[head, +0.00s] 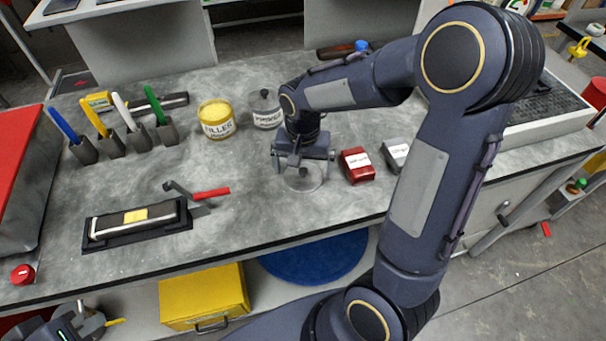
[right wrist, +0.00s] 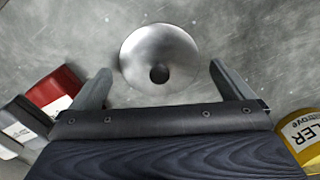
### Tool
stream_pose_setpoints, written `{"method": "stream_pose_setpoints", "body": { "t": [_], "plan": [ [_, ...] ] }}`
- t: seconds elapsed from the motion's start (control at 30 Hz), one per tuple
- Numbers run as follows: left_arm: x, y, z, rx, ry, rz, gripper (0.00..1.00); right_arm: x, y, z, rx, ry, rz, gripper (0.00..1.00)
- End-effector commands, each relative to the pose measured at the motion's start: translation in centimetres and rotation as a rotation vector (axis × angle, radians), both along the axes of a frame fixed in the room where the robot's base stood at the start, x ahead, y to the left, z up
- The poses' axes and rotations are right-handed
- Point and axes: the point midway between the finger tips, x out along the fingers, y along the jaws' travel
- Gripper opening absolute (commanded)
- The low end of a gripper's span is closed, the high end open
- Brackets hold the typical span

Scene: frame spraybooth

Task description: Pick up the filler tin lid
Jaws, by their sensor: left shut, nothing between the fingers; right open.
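The filler tin lid (right wrist: 160,45) is a round grey metal disc with a dark knob, lying flat on the bench. It also shows in the head view (head: 308,185), partly hidden by my right gripper. My right gripper (head: 303,164) is open and points down over the lid. In the right wrist view its fingers (right wrist: 160,68) stand on either side of the knob, with nothing between them. The yellow filler tin (head: 217,121) stands upright to the left of it. My left gripper (head: 76,322) is low at the left, below the bench front, shut and empty.
A grey tin with a dark knob (head: 266,107) stands behind the right gripper. A red block (head: 357,166) and a dark labelled block (head: 395,155) sit close on its right.

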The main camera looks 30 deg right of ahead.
Motion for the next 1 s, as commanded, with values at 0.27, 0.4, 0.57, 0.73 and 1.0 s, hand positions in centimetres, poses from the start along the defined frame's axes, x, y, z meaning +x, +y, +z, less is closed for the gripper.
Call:
{"method": "stream_pose_setpoints", "body": {
  "t": [0.27,0.4,0.57,0.73,1.0],
  "plan": [
    [0.0,0.0,0.0,0.0,0.0,0.0,0.0,-0.05,-0.03,-1.27,0.001,0.0,-0.001,1.0],
    [0.0,-0.01,-0.01,0.0,0.0,0.0,0.0,-0.04,-0.02,-1.25,0.001,-0.001,-0.001,0.93],
    [0.0,-0.01,-0.01,0.0,0.0,0.0,0.0,-0.03,-0.02,-1.23,0.001,-0.001,0.0,0.72],
    [0.0,-0.01,-0.01,0.0,0.0,0.0,0.0,-0.02,-0.01,-1.21,0.001,-0.001,0.0,0.62],
    [0.0,0.0,0.02,0.0,0.0,0.0,0.0,0.06,-0.01,-0.6,0.001,-0.003,0.0,0.62]
  ]
}}
